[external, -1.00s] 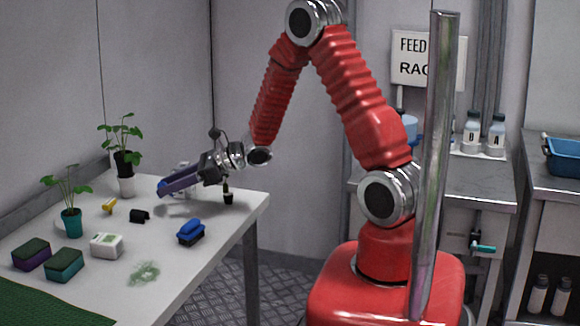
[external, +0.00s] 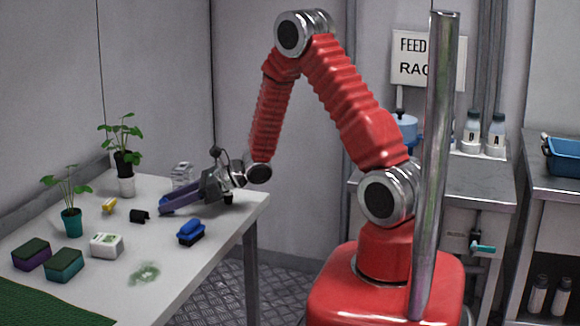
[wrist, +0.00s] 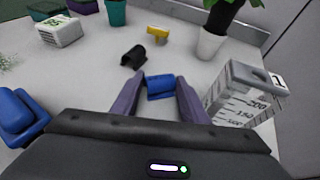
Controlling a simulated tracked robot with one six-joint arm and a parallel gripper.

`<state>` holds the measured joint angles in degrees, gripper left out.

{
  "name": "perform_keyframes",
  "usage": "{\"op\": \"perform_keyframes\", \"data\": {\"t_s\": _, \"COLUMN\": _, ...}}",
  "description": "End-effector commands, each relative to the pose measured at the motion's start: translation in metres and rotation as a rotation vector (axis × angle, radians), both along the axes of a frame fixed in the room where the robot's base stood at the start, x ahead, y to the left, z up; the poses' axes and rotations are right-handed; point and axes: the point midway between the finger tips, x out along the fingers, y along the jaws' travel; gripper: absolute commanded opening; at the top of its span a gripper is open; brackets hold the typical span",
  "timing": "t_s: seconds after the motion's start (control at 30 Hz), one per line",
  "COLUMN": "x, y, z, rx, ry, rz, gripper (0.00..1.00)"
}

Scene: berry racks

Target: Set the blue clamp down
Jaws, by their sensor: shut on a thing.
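The blue clamp (wrist: 160,88) sits between the purple fingers of my gripper (wrist: 158,96) in the wrist view, at the fingertips. My gripper (external: 163,206) is shut on it, low over the white table (external: 210,215); whether the clamp touches the table I cannot tell. In the external view the fingers mostly hide the clamp. A black clamp (external: 139,216) lies just beyond the fingertips, also in the wrist view (wrist: 133,57). A yellow clamp (external: 108,205) lies farther off.
A clear measuring jug (wrist: 240,95) stands close at the right in the wrist view. A blue brush (external: 191,232) lies near the table's front edge. A white-potted plant (external: 126,187), a teal-potted plant (external: 71,221), a white box (external: 106,245) and two sponges stand farther left.

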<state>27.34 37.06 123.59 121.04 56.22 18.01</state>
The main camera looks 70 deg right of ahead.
Motion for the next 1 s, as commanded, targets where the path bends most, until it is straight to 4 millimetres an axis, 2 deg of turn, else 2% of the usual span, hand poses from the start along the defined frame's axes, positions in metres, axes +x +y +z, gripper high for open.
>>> {"op": "perform_keyframes", "data": {"t_s": 0.27, "x": 0.0001, "y": -0.0001, "z": -0.0017, "rx": 0.000, "ry": 0.000, "rz": 0.000, "gripper": 0.20}}
{"op": "perform_keyframes", "data": {"t_s": 0.3, "x": 0.0001, "y": -0.0001, "z": -0.0022, "rx": 0.000, "ry": 0.000, "rz": 0.000, "gripper": 0.41}}
{"op": "perform_keyframes", "data": {"t_s": 0.57, "x": 0.0001, "y": -0.0001, "z": -0.0017, "rx": 0.000, "ry": 0.000, "rz": 0.000, "gripper": 0.59}}
{"op": "perform_keyframes", "data": {"t_s": 0.9, "x": 0.0001, "y": -0.0002, "z": 0.0009, "rx": -0.001, "ry": 0.000, "rz": 0.000, "gripper": 0.59}}
{"op": "perform_keyframes", "data": {"t_s": 1.0, "x": -0.0059, "y": -0.0034, "z": 0.0038, "rx": 0.000, "ry": 0.000, "rz": -0.001, "gripper": 0.59}}
